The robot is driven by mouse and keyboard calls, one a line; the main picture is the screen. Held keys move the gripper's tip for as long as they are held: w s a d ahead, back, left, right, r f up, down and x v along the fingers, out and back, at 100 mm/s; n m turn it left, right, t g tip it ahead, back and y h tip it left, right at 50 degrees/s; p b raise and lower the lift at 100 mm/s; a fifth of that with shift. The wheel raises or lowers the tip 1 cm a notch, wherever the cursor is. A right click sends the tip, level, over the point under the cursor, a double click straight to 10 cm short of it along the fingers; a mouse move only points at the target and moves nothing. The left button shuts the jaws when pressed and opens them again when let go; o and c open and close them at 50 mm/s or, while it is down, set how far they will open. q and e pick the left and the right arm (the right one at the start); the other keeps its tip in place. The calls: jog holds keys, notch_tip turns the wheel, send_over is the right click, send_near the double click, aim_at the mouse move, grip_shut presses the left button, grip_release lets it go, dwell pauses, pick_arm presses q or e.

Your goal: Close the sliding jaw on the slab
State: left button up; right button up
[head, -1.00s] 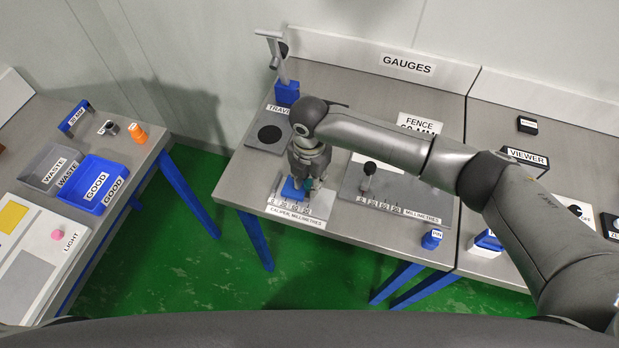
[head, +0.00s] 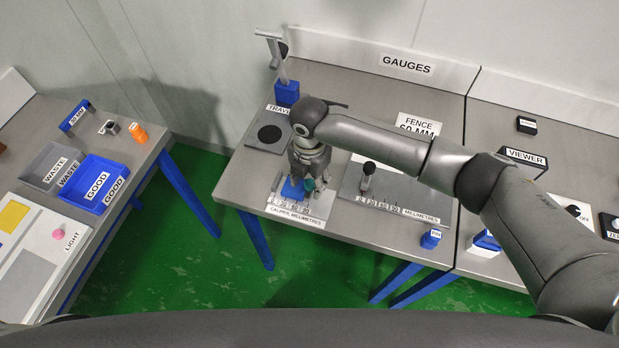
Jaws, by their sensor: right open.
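The caliper board (head: 313,222), labelled in millimetres, lies at the front left of the gauges table. A blue piece (head: 291,190) shows on it, partly hidden under my right gripper; I cannot tell whether it is the slab or part of the jaw. A small teal piece (head: 309,184) is just right of it, by the fingertips. My right gripper (head: 303,182) points down over the caliper with its fingers open. Whether it touches the teal piece is too small to tell. My left gripper is out of view.
A grey millimetre board with a black-knobbed post (head: 368,168) lies right of the caliper. A blue travel gauge stand (head: 287,92) rises behind my gripper. A blue PIN block (head: 431,239) stands at the front edge. Waste (head: 40,158) and good (head: 84,202) trays are on the left table.

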aim_at(310, 184)
jog(key=shift+r, duration=0.2)
notch_tip(310, 184, up, 12)
jog(key=shift+f, duration=0.15)
jog(key=shift+s+f, duration=0.1)
jog(key=shift+f, duration=0.05)
dwell(0.6)
